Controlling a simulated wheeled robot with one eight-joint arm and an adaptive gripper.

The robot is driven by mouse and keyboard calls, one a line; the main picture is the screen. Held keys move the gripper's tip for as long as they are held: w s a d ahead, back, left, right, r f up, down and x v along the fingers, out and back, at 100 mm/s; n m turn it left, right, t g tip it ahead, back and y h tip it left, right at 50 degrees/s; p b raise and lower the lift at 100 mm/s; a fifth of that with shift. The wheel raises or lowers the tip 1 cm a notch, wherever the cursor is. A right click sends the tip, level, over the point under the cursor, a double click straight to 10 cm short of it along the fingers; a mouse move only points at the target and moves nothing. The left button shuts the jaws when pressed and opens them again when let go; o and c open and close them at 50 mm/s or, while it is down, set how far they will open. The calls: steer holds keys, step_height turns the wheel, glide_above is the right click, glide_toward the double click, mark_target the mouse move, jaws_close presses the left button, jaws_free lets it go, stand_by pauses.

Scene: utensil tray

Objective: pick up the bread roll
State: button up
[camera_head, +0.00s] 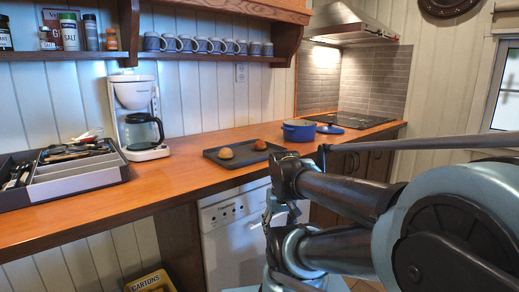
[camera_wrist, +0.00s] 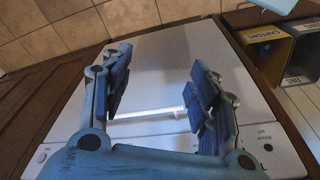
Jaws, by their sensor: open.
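A round, tan bread roll (camera_head: 225,153) sits on a dark flat tray (camera_head: 240,161) on the wooden counter. A smaller reddish-brown round item (camera_head: 260,145) lies to its right on the same tray; I cannot tell what it is. My gripper (camera_wrist: 160,72) is open and empty in the wrist view, its blue fingers spread apart in front of a white appliance. In the head view my arm is at the right, in front of the counter and apart from the roll. The fingers are hard to make out there. The roll is not in the wrist view.
A blue pot (camera_head: 298,131) stands right of the tray, with a blue lid (camera_head: 330,129) beside it. A coffee maker (camera_head: 137,115) and a grey utensil tray (camera_head: 75,183) are at the left. A white dishwasher (camera_head: 232,240) is below the counter. Mugs (camera_head: 200,45) line the shelf.

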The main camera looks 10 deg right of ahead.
steer(key=shift+o, duration=0.2)
steer(key=w+r+g, duration=0.1)
steer(key=w+r, duration=1.1)
steer(key=r, duration=0.3)
steer(key=w+r+g, duration=0.1)
steer(key=w+r, duration=1.1)
steer(key=r, duration=0.2)
steer(key=w+d+r+n+y, duration=0.1)
steer(key=w+r, duration=0.5)
steer(key=w, duration=0.7)
glide_above(260, 142)
steer(key=w, duration=0.2)
steer(key=f, duration=1)
steer(key=shift+d+f, duration=0.15)
steer(key=shift+d, duration=0.2)
steer(key=shift+s+a+f, duration=0.1)
steer(key=shift+f, duration=1.4)
steer(key=shift+s+f, duration=0.1)
steer(key=shift+f, duration=1.4)
